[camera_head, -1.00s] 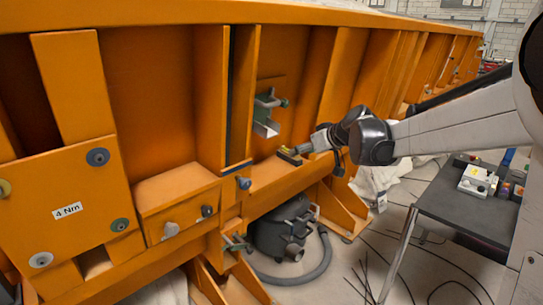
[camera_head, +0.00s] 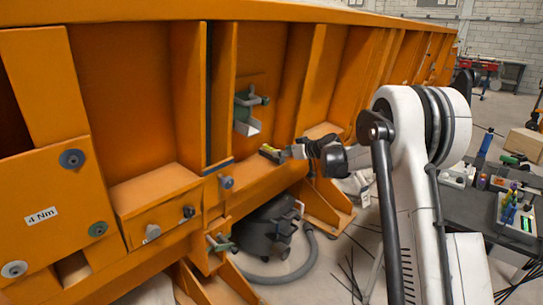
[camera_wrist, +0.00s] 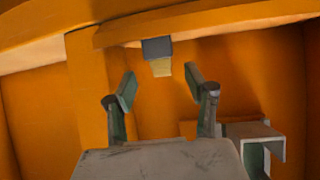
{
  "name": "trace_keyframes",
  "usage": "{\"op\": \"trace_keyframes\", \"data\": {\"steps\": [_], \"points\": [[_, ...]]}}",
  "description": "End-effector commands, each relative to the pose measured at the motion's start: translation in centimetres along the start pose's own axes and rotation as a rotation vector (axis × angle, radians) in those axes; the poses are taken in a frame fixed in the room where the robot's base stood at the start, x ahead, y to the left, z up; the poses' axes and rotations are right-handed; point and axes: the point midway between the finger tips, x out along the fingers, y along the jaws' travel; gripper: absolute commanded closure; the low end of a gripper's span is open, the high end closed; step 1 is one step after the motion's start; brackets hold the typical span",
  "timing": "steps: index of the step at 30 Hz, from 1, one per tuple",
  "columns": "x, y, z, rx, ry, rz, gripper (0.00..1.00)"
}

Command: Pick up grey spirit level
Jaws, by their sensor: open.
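The grey spirit level looks like a small dark block with a yellow part, lying on the orange beam's ledge (camera_head: 235,202) in the head view (camera_head: 270,153). In the wrist view the spirit level (camera_wrist: 157,49) shows grey with a pale yellow part below, ahead of the fingers and roughly in line with the gap between them. My gripper (camera_head: 287,153) is just to its right in the head view. In the wrist view my gripper (camera_wrist: 162,92) is open, with nothing between its fingers. It appears apart from the level.
A grey-green metal bracket (camera_head: 246,112) sticks out of the orange frame near the ledge; the bracket also shows at lower right in the wrist view (camera_wrist: 255,135). Upright orange ribs (camera_head: 318,80) flank the space. A black vacuum cleaner (camera_head: 268,228) stands below. A dark table (camera_head: 475,205) with tools is at right.

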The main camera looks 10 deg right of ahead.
Motion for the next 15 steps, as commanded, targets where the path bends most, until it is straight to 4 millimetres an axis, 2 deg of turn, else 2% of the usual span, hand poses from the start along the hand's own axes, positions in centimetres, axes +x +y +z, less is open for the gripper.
{"op": "trace_keyframes", "data": {"steps": [1,6,15], "points": [[1.1,-0.1,0.0,-0.001,0.000,-0.002,0.51],[3.8,0.0,0.0,-0.001,0.000,-0.001,0.51],[5.4,-0.1,-0.1,0.000,-0.001,0.000,0.51]]}}
